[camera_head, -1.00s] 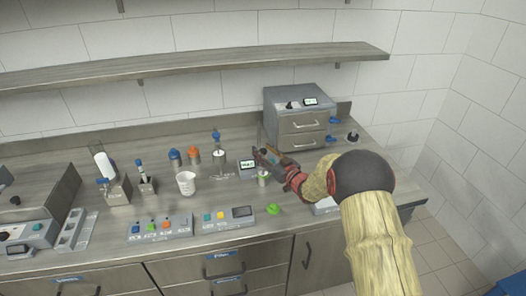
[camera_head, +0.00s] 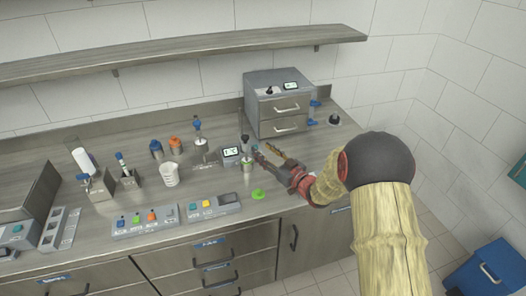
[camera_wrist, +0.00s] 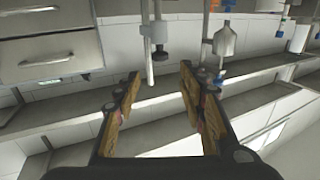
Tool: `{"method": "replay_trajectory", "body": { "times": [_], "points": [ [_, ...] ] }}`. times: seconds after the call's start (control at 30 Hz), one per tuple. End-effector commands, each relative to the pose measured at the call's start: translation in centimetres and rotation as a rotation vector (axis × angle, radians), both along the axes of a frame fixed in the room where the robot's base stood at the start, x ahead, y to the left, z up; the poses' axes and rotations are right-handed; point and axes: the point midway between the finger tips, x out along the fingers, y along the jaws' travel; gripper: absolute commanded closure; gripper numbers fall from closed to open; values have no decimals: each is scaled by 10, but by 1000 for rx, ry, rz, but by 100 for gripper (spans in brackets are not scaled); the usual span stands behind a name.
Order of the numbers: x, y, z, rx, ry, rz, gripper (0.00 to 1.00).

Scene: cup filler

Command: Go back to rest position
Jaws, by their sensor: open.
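My gripper (camera_head: 274,156) is open and empty above the counter (camera_head: 105,228), close to the small metal cup (camera_head: 247,166) of the filler station. In the wrist view my gripper (camera_wrist: 158,98) shows two spread fingers with nothing between them. A dark nozzle on a rod (camera_wrist: 160,50) hangs beyond the fingertips, apart from them. Whether a fingertip touches anything in the head view is too small to tell.
The grey two-drawer unit (camera_head: 277,107) stands behind my gripper. A small display (camera_head: 231,152), a white beaker (camera_head: 169,174) and button boxes (camera_head: 213,207) stand to the left. A shelf (camera_head: 190,60) runs above.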

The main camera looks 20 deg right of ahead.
Motion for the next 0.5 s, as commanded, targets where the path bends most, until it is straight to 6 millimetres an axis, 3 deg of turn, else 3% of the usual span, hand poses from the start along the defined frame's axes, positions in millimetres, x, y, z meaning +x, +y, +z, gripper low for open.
{"method": "replay_trajectory", "body": {
  "times": [0.27,0.37,0.5],
  "points": [
    [1,-1,4,-8,3,-8,59],
    [5,-4,19,-43,26,-45,59],
    [4,-15,58,-132,107,-157,59]
  ]
}}
